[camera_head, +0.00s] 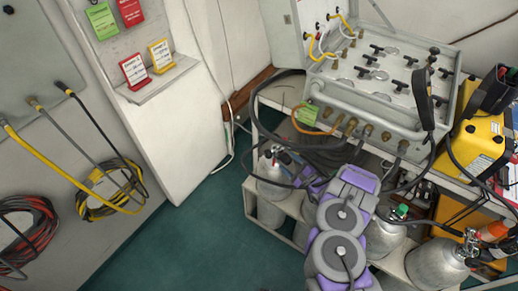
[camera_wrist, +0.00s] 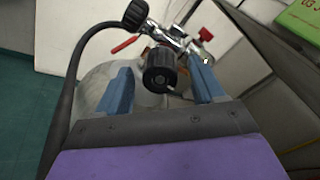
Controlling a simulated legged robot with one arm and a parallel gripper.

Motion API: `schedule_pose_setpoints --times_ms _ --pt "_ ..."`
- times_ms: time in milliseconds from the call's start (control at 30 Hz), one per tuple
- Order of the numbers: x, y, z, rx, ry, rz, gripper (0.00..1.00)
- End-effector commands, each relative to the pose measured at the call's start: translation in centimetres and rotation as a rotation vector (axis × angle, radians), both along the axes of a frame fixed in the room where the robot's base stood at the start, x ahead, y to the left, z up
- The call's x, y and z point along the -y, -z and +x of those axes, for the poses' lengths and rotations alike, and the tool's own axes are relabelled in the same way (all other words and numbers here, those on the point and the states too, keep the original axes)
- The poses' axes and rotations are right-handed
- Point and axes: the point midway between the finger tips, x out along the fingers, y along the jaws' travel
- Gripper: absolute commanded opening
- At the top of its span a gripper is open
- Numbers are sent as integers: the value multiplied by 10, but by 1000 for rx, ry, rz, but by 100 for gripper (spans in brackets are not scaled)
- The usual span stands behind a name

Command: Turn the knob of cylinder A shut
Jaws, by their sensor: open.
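A grey cylinder (camera_head: 272,190) stands at the left end of the rack, and its pale body (camera_wrist: 95,88) shows behind my fingers in the wrist view. No letter A is readable on it. Its valve carries a ribbed black knob (camera_wrist: 160,80) facing the wrist camera, a second black knob (camera_wrist: 135,13) at upper left, a red lever (camera_wrist: 124,45) and a small red knob (camera_wrist: 206,34). My gripper (camera_wrist: 162,74) is open, its blue fingers on either side of the facing knob with gaps visible. In the head view my gripper (camera_head: 296,172) is beside the valve, its fingers hard to make out.
A cylinder with a green-topped valve (camera_head: 385,235) and another cylinder (camera_head: 437,267) stand farther right. The air panel (camera_head: 385,75) and dark hoses are above the rack. A black hose (camera_wrist: 72,75) curves left of my gripper. Green floor (camera_head: 215,240) is clear at left.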

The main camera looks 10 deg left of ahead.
Motion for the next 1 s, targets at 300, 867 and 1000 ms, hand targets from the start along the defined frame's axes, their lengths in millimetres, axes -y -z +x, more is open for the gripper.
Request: schedule_pose_setpoints --times_ms 300,867,1000 --pt "-1 1 -1 266 -2 -224 68" --pt "-2 3 -2 746 -2 -626 68" --pt "-3 3 -2 869 -5 -729 68"
